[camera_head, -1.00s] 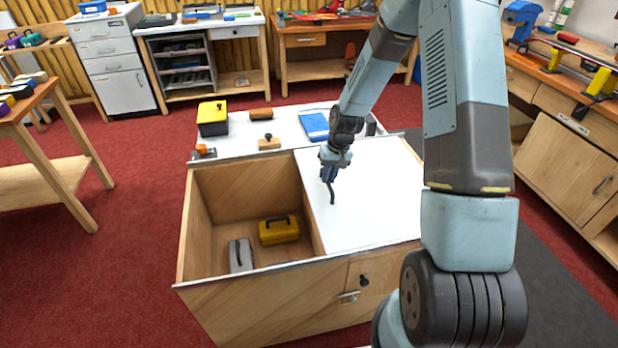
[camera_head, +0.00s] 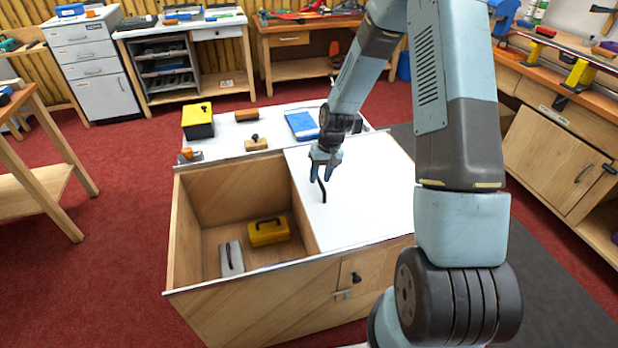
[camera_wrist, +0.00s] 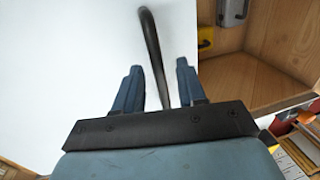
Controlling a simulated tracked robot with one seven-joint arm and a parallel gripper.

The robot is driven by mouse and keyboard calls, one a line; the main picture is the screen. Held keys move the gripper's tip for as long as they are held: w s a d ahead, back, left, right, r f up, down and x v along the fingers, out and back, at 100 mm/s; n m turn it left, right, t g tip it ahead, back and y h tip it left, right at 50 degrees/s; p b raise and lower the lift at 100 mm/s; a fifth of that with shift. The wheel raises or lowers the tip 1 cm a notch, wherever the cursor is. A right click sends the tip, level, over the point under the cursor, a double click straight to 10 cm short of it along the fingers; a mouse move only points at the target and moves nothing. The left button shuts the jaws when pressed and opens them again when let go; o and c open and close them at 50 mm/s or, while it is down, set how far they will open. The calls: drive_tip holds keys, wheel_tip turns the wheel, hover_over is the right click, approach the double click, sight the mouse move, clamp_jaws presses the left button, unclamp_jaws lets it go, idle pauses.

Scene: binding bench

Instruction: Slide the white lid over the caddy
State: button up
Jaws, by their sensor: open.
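The white lid (camera_head: 370,195) lies flat over the right part of the wooden caddy (camera_head: 238,312); the left compartment stands uncovered. The lid also fills the left of the wrist view (camera_wrist: 65,70). A curved black handle (camera_head: 323,190) rises near the lid's left edge. My gripper (camera_head: 325,178) is at this handle, with its fingers apart. In the wrist view my gripper (camera_wrist: 157,75) has one finger on each side of the black handle (camera_wrist: 152,45), with gaps visible on both sides.
In the open compartment are a yellow toolbox (camera_head: 268,232) and a grey box (camera_head: 231,258) with a dark handle. Behind it, a white top (camera_head: 222,133) holds a yellow-and-black box (camera_head: 198,121), a blue book (camera_head: 302,125) and small tools. Benches stand at the back and right.

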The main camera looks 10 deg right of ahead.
wheel_tip(320, 180, up, 13)
drive_tip(key=d, duration=0.2)
drive_tip(key=shift+w+d+r, duration=0.15)
drive_tip(key=shift+w+d, duration=0.05)
drive_tip(key=shift+d, duration=0.2)
drive_tip(key=s+d+r+t+h, duration=0.1)
drive_tip(key=s+r, duration=0.5)
drive_tip(key=r, duration=0.3)
drive_tip(key=s+d+r+t+h, duration=0.1)
drive_tip(key=s+d+r+t, duration=0.1)
drive_tip(key=s+r, duration=0.5)
drive_tip(key=s+d+r+t, duration=0.1)
drive_tip(key=s+r, duration=0.4)
drive_tip(key=s, duration=0.3)
drive_tip(key=s+d+r+m+t, duration=0.1)
drive_tip(key=s+r+t, duration=0.1)
drive_tip(key=s+r, duration=0.4)
drive_tip(key=shift+s+d+r+m, duration=0.15)
drive_tip(key=shift+s+d+m, duration=0.15)
drive_tip(key=shift+s, duration=0.75)
